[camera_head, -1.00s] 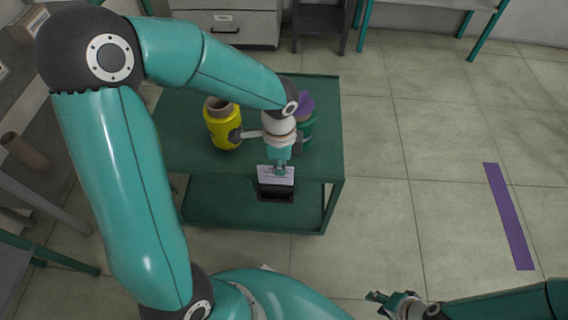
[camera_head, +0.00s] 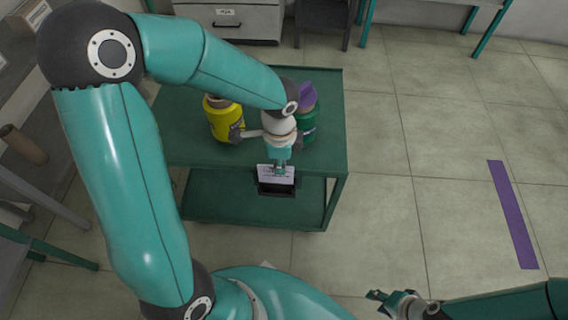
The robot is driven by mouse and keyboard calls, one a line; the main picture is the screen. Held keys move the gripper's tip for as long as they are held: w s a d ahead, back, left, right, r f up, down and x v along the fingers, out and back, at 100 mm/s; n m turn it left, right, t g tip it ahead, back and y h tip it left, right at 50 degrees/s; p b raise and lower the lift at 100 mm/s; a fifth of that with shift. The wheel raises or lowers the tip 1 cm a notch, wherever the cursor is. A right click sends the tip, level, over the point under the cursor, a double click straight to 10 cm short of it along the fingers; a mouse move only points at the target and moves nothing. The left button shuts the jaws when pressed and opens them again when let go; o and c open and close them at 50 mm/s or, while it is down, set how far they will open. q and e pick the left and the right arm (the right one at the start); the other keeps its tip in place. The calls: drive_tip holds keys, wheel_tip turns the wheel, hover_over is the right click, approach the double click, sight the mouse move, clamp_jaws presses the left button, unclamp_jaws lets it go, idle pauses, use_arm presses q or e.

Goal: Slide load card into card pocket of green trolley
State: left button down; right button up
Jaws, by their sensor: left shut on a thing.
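The green trolley (camera_head: 325,150) stands in front of me with a flat top and a lower shelf. A dark card pocket (camera_head: 277,189) hangs on its near side. My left gripper (camera_head: 280,169) points down at the trolley's near edge and is shut on the white load card (camera_head: 265,172). The card stands upright at the pocket's mouth. Its lower edge is hidden, so I cannot tell how deep it sits. My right gripper (camera_head: 382,303) is low at the bottom of the picture, away from the trolley, and its fingers look apart.
A yellow bobbin (camera_head: 224,122) and a green bobbin (camera_head: 309,124) with a purple part stand on the trolley top, close to my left wrist. A purple strip (camera_head: 513,215) lies on the floor at the right. The floor between is clear.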

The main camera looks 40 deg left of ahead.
sight(281, 182)
use_arm(q)
drive_tip(key=shift+f, duration=0.2)
drive_tip(key=shift+f+b, duration=2.5)
drive_tip(key=shift+f, duration=0.35)
drive_tip(key=shift+f+b, duration=0.3)
drive_tip(key=shift+f, duration=0.1)
drive_tip(key=c, duration=1.2)
unclamp_jaws()
drive_tip(key=shift+c, duration=0.2)
drive_tip(key=shift+r, duration=0.1)
drive_tip(key=shift+w+r, duration=0.1)
drive_tip(key=shift+r, duration=0.45)
wheel_tip(281, 182, up, 11)
drive_tip(key=shift+f, duration=0.15)
